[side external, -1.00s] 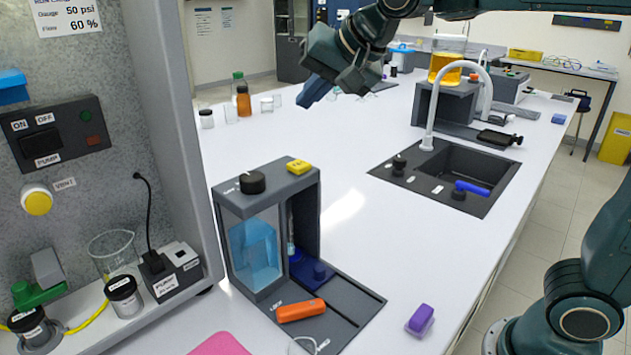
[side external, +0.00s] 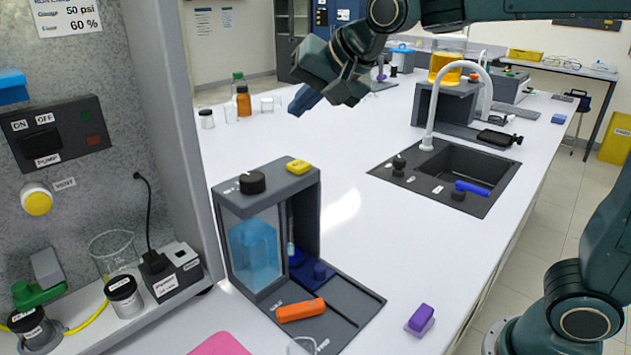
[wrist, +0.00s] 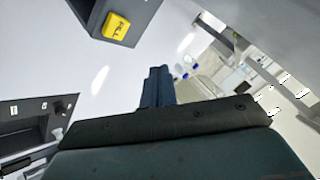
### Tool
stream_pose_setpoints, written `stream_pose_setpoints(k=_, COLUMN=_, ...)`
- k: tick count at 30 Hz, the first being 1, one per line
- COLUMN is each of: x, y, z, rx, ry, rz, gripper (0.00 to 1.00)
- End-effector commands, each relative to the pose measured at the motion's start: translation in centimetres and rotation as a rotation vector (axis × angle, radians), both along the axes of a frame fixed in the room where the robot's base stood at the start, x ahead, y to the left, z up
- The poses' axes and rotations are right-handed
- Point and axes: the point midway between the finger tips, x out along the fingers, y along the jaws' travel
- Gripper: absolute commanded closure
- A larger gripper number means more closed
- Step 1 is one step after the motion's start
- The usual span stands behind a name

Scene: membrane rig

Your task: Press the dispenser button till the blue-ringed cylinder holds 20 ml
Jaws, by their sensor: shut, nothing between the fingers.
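The grey dispenser (side external: 268,205) stands on the bench with a clear tank of blue liquid (side external: 254,252) at its left. Its yellow button (side external: 299,167) is on top at the right; in the wrist view the button (wrist: 116,26) is at the upper left. A slim clear cylinder (side external: 291,248) with a blue base stands in the bay beside the tank; it is partly hidden, and its ring and level are too small to read. My gripper (side external: 301,106) is shut and empty, above and behind the dispenser, apart from the button. Its blue fingers (wrist: 158,86) are together in the wrist view.
An orange block (side external: 301,310) lies on the dispenser's base and a purple one (side external: 421,318) on the bench. The sink (side external: 450,175) with its tall tap is at the right. Bottles and small glassware (side external: 243,103) stand behind. Bench between dispenser and sink is clear.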

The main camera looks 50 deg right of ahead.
Motion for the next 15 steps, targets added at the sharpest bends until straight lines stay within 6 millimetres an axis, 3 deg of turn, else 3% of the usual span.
stream_pose_setpoints(k=15, x=0.0, y=0.0, z=-5.3, rx=-0.002, ry=0.003, rz=0.000, gripper=1.00)
